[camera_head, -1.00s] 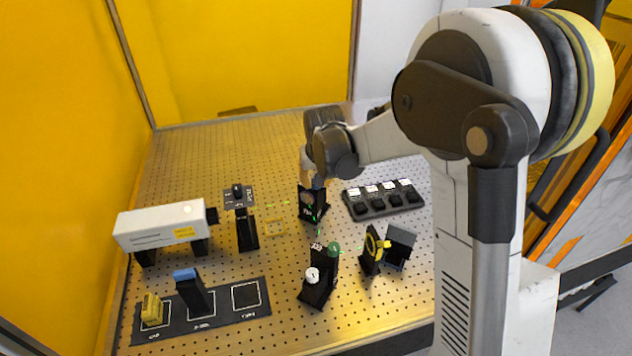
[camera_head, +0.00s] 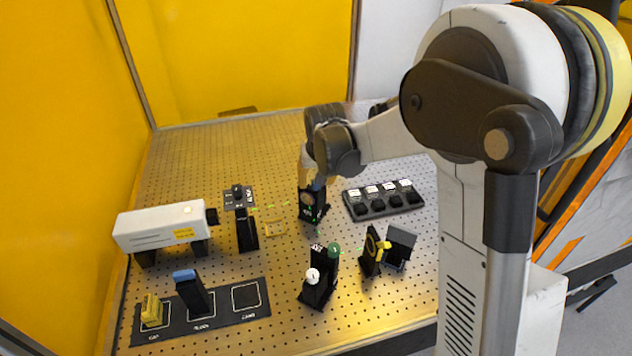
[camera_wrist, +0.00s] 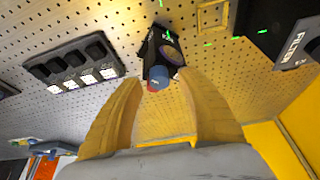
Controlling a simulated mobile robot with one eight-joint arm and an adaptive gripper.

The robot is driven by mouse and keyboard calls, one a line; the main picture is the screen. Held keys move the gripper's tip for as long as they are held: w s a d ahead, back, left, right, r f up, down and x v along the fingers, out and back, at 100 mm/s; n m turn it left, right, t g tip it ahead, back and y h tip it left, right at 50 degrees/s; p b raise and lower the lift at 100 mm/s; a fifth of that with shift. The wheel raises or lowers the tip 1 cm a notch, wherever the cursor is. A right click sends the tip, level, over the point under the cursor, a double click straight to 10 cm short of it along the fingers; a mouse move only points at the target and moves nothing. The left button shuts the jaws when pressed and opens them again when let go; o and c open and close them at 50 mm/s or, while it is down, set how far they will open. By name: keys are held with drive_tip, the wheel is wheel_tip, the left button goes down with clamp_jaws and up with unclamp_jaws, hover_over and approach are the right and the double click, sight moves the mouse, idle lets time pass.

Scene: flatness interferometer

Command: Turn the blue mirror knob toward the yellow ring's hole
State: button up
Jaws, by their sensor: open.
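The blue mirror knob (camera_wrist: 158,77) shows in the wrist view on the near face of a black mirror mount (camera_wrist: 157,50), with a little red at its lower edge. My gripper (camera_wrist: 160,82) is open, its two yellow fingers on either side of the knob; I cannot tell whether they touch it. In the head view my gripper (camera_head: 312,182) is over the mirror mount (camera_head: 312,210), and the knob is hidden there. The yellow ring (camera_head: 371,244) stands upright on a black post, nearer and to the right of the mount.
A black mount with green and white knobs (camera_head: 319,277) stands in front. A four-slot rack (camera_head: 383,200) is right of the mirror mount. A white laser box (camera_head: 160,226), a filter post (camera_head: 246,229) and a labelled mat (camera_head: 225,312) are left. Green beam dashes cross the perforated bench.

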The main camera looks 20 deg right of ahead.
drive_tip(key=v, duration=1.1)
drive_tip(key=shift+s+r, duration=0.1)
wheel_tip(320, 180, up, 11)
drive_tip(key=p, duration=0.8)
idle(1.2)
